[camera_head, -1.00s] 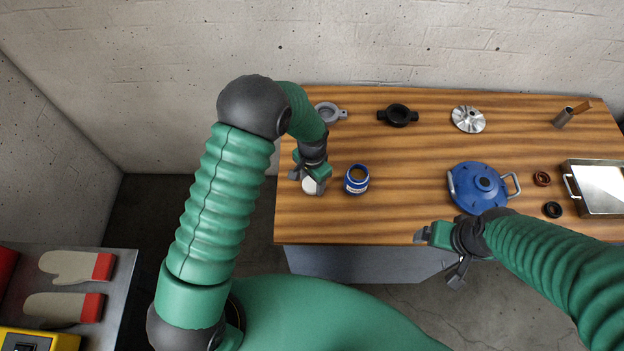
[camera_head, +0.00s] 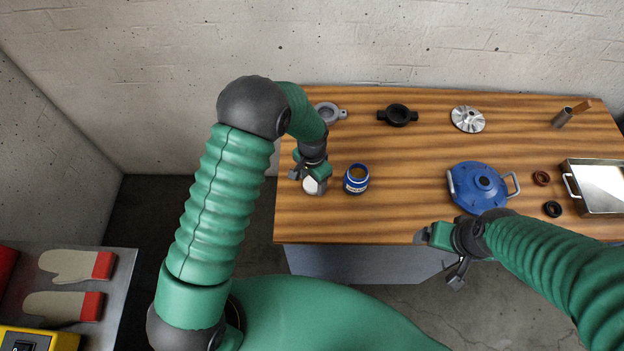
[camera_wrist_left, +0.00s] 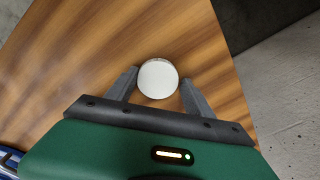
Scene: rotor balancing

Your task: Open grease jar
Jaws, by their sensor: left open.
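The grease jar (camera_head: 356,180) is a small blue jar with a white label, standing on the table without a lid; brownish contents show in its top. Its blue edge also shows at the lower left of the left wrist view (camera_wrist_left: 8,160). A round white lid (camera_wrist_left: 158,79) lies flat on the wood to the left of the jar. In the head view the lid (camera_head: 311,186) is partly hidden by my left gripper. My left gripper (camera_wrist_left: 158,83) is open, its fingers on either side of the lid. My right gripper (camera_head: 440,254) hangs near the front table edge, apart from the jar.
A blue round housing with handles (camera_head: 480,187), a metal tray (camera_head: 600,212), and dark rings (camera_head: 552,209) are on the right. A black clamp (camera_head: 398,115), a grey ring (camera_head: 328,113) and a silver rotor (camera_head: 468,119) line the back. The table's middle is clear.

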